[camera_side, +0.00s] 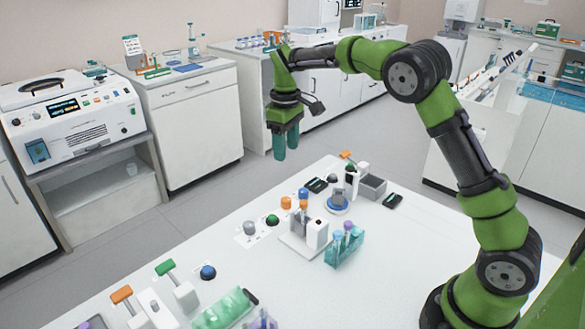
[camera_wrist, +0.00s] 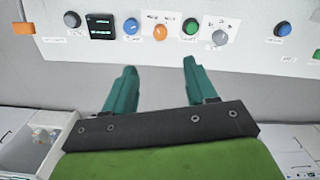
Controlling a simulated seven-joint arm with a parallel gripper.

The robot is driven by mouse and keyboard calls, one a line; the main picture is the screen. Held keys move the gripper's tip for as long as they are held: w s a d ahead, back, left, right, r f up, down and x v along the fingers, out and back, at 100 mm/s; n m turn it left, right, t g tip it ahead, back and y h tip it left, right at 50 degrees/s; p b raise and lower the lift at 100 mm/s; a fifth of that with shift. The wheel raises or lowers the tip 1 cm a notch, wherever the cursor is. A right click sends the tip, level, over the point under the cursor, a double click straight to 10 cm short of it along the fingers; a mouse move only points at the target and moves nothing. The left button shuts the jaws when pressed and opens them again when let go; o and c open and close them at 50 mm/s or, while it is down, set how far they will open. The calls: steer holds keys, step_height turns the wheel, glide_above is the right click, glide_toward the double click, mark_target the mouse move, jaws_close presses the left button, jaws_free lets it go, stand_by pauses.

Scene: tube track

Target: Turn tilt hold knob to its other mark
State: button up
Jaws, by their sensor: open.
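A grey knob (camera_wrist: 220,37) with small marks around it sits on a white plate near the table edge in the wrist view. It also shows in the side view (camera_side: 249,227). It looks like the tilt hold knob, but its label is too small to read, and I cannot tell which mark it points to. My gripper (camera_side: 286,152) hangs above and beyond the table's far edge, teal fingers pointing down. In the wrist view my gripper (camera_wrist: 160,66) is open and empty, apart from all knobs, with the grey knob ahead and to the right.
Close beside the knob are a green button (camera_wrist: 190,27), an orange button (camera_wrist: 160,33) and a blue button (camera_wrist: 131,25). A small dark display (camera_wrist: 100,26) is further left. A teal tube rack (camera_side: 345,248) and a white stand (camera_side: 316,234) rise from the table (camera_side: 330,295).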

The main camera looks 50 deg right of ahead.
mark_target(286, 200)
step_height(286, 200, down, 17)
steer(key=shift+r, duration=0.1)
stand_by(0.3)
steer(key=shift+c, duration=0.3)
jaws_close()
steer(key=shift+m, duration=0.3)
steer(key=m, duration=0.6)
steer(key=shift+a+r, duration=0.1)
steer(key=m, duration=0.3)
steer(key=shift+m, duration=2.2)
